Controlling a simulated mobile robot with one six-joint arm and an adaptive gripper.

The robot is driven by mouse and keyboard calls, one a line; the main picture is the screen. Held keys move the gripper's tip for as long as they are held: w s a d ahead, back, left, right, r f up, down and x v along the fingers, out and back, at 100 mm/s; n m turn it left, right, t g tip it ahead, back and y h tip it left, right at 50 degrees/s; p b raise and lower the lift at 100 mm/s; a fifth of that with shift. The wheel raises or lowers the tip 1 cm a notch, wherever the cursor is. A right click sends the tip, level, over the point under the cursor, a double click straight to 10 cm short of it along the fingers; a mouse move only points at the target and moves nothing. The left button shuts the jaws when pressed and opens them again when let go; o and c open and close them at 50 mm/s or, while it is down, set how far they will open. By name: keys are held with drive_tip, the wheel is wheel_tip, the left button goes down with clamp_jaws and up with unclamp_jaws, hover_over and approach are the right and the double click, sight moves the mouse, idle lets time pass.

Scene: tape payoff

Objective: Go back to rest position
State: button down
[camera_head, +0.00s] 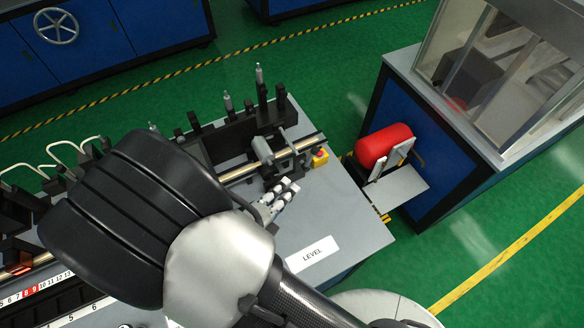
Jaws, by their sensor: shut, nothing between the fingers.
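My gripper (288,188) shows in the head view just past my white arm joint, over the grey machine table (345,215). Its pale fingers are together, with nothing held between them. It is close to the grey cylinder unit (263,150) on the table's rail; I cannot tell whether it touches anything. My large black and white arm links cover the left and lower middle of the view and hide part of the table and its fixtures.
A yellow box with a red button (319,158) sits at the table's right edge. A red roll (383,146) rests on a bracket by a blue cabinet (446,165). Upright posts (262,88) stand at the back. A "LEVEL" label (313,254) lies in front. Green floor is open behind.

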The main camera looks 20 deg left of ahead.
drive_tip(key=w+d+r+m+g+h+b, duration=0.2)
drive_tip(key=d+r+m+g+h, duration=0.15)
drive_tip(key=d+m, duration=0.65)
drive_tip(key=w+d+r+m+g+h+b, duration=0.2)
drive_tip(key=d+r+m+g, duration=0.25)
drive_tip(key=d+m, duration=0.6)
drive_tip(key=s+d+r+m+y+b, duration=0.1)
drive_tip(key=s+d+m+y+b, duration=0.2)
drive_tip(key=m, duration=1.1)
drive_tip(key=s+d+r+m+g+y+b, duration=0.1)
drive_tip(key=s+d+m+y, duration=0.4)
drive_tip(key=m, duration=1)
drive_tip(key=s+d+r+b, duration=0.1)
drive_tip(key=s+b, duration=0.1)
drive_tip(key=shift+r+b, duration=0.25)
drive_tip(key=shift+b, duration=0.05)
drive_tip(key=shift+a+g, duration=0.2)
drive_tip(key=shift+g, duration=0.1)
